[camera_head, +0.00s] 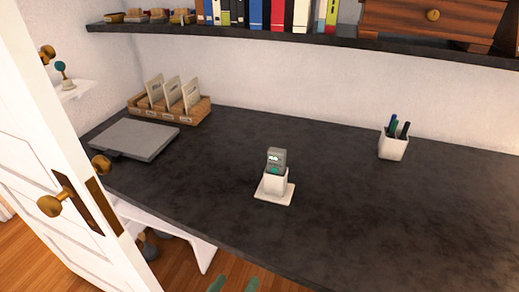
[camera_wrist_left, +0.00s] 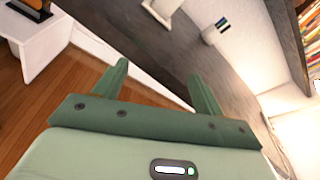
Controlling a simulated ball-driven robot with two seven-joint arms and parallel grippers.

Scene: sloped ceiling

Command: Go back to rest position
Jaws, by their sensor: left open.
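My left gripper (camera_head: 234,286) shows only as two green fingertips at the bottom edge of the head view, in front of the desk's near edge. In the left wrist view the left gripper (camera_wrist_left: 158,85) has its two green fingers spread apart with nothing between them. Its palm and a small indicator light fill the lower part of that view. My right gripper is in neither view.
The dark desk (camera_head: 330,200) holds a grey device on a white stand (camera_head: 274,187), a closed laptop (camera_head: 135,139), a file box (camera_head: 185,112) and a pen cup (camera_head: 393,147). A white door (camera_head: 40,150) stands at left. A shelf (camera_head: 250,32) hangs above.

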